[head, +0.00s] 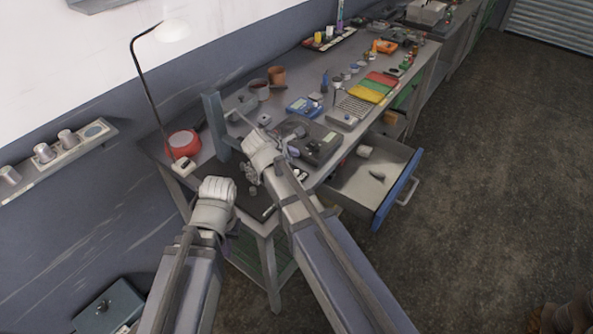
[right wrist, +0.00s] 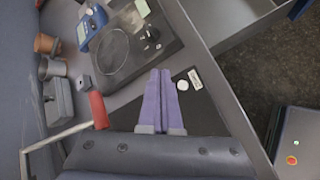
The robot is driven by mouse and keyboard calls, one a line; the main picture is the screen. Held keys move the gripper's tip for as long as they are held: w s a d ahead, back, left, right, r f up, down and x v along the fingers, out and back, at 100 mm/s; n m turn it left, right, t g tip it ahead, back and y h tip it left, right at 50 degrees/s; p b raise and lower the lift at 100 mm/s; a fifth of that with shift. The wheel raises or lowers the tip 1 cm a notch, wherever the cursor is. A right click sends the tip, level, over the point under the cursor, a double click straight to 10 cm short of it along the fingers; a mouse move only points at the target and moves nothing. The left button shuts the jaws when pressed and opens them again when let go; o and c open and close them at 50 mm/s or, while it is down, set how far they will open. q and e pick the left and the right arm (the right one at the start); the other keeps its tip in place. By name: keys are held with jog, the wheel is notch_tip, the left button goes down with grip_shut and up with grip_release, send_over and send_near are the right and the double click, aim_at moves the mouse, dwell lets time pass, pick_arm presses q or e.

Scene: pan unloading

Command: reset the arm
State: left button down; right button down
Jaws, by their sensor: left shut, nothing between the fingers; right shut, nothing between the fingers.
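My right gripper (head: 264,152) is over the near part of the workbench in the head view, beside a dark device. In the right wrist view its purple fingers (right wrist: 160,78) are together, with nothing between them, above a black mat (right wrist: 205,118). My left gripper (head: 216,196) is at the bench's near left corner in the head view. Its fingertips are mostly hidden behind the wrist, and no held object shows. Both arms reach in from the bottom of the head view.
The dark device with a round plate (right wrist: 97,52) and a red-handled lever (right wrist: 98,110) are close to my right gripper. An open drawer (head: 372,185) juts out at right. A lamp (head: 150,90) stands at the back left.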

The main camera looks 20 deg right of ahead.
dwell(0.3)
jog(key=s+a+f+m+g+y, duration=0.1)
jog(key=s+a+m, duration=0.1)
jog(key=s, duration=0.2)
jog(key=s+a+f+m+g+y, duration=0.1)
jog(key=s+a+f+m, duration=0.1)
jog(key=s, duration=0.3)
jog(key=s+a+f+m+g+y, duration=0.1)
jog(key=s+a+f+m, duration=0.1)
jog(key=s+a+m, duration=0.1)
jog(key=shift+s+m+g, duration=0.4)
jog(key=shift+s+m, duration=0.3)
jog(key=shift+s, duration=0.15)
jog(key=s+a+f+m+g+y, duration=0.1)
jog(key=s+a+m, duration=0.4)
jog(key=s, duration=0.5)
jog(key=shift+f+m+g+y, duration=0.3)
jog(key=shift+g+y, duration=0.4)
jog(key=shift+g, duration=0.2)
